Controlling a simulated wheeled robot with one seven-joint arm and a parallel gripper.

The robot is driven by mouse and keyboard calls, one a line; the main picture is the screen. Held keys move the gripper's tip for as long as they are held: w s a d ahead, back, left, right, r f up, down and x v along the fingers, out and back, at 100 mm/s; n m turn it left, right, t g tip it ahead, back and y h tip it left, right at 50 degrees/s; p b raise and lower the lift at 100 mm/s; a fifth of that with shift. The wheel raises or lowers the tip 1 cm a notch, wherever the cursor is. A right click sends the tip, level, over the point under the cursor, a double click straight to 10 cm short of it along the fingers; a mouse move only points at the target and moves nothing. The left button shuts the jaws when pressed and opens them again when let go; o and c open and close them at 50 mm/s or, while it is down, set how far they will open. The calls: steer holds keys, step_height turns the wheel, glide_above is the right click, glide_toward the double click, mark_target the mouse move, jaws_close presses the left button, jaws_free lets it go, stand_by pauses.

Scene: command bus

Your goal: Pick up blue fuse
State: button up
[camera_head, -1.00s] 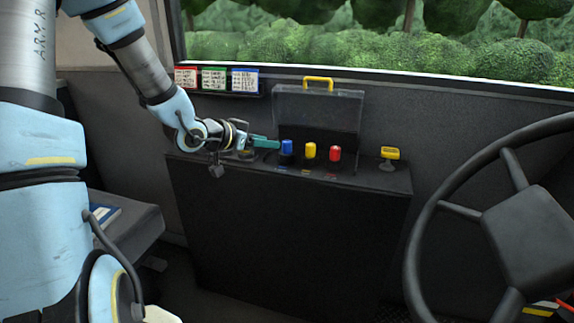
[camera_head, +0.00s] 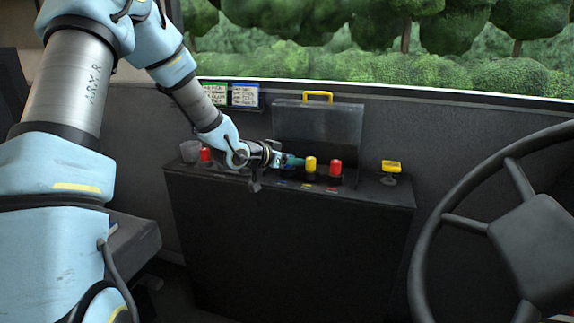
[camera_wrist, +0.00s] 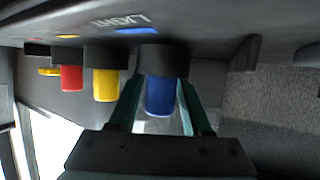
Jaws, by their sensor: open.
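The blue fuse (camera_wrist: 160,95) sits in a dark round socket (camera_wrist: 162,58) and fills the gap between my gripper's two teal fingers in the wrist view. One finger is on each side of it; I cannot tell whether either touches it. In the head view my gripper (camera_head: 292,161) is at the fuse's place on the dark console (camera_head: 290,235), and its fingers largely hide the fuse. My gripper is open.
A yellow fuse (camera_head: 310,164) and a red fuse (camera_head: 336,168) stand just right of my gripper. The raised clear cover (camera_head: 318,130) is behind.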

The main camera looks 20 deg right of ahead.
steer(key=shift+d, duration=0.1)
jaws_close()
stand_by(0.3)
steer(key=shift+r, duration=0.1)
